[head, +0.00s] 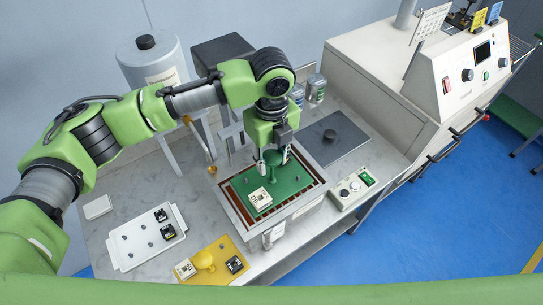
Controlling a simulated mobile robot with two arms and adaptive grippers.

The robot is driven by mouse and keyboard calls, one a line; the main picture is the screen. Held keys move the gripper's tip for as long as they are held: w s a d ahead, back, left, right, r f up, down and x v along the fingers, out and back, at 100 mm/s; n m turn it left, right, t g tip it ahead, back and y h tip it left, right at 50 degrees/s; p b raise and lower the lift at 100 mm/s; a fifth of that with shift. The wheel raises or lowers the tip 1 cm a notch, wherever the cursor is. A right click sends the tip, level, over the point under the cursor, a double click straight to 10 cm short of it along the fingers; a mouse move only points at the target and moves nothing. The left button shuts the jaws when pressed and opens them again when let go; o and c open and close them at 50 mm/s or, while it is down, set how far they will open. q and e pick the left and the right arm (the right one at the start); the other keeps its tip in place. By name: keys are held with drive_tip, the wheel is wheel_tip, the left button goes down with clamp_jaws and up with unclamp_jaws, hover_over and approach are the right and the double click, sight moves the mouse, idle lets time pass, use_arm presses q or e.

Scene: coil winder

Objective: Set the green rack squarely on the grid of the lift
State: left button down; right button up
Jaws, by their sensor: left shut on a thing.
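The green rack (290,188) is a flat green plate with an upright green handle in its middle. A cream block with dark marks (260,198) sits on its front left part. My left gripper (273,158) comes down from above and is shut on the handle, hiding its upper part. The rack lies over the lift (238,214), a light square frame with a brown grid showing around the rack's edges. The rack's sides run roughly along the frame. I cannot tell whether the rack touches the grid. My right gripper is not in view.
A white tray (128,256) with small dark parts and a yellow plate (217,271) lie left and front. A control box (352,190) and a dark plate (325,150) are to the right. The large cream machine (375,90) stands behind right. A grey cylinder (150,60) stands back left.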

use_arm(q)
drive_tip(key=shift+f, duration=0.9)
drive_tip(key=c, duration=1.4)
unclamp_jaws()
wheel_tip(320, 180, up, 12)
drive_tip(key=shift+r, duration=0.1)
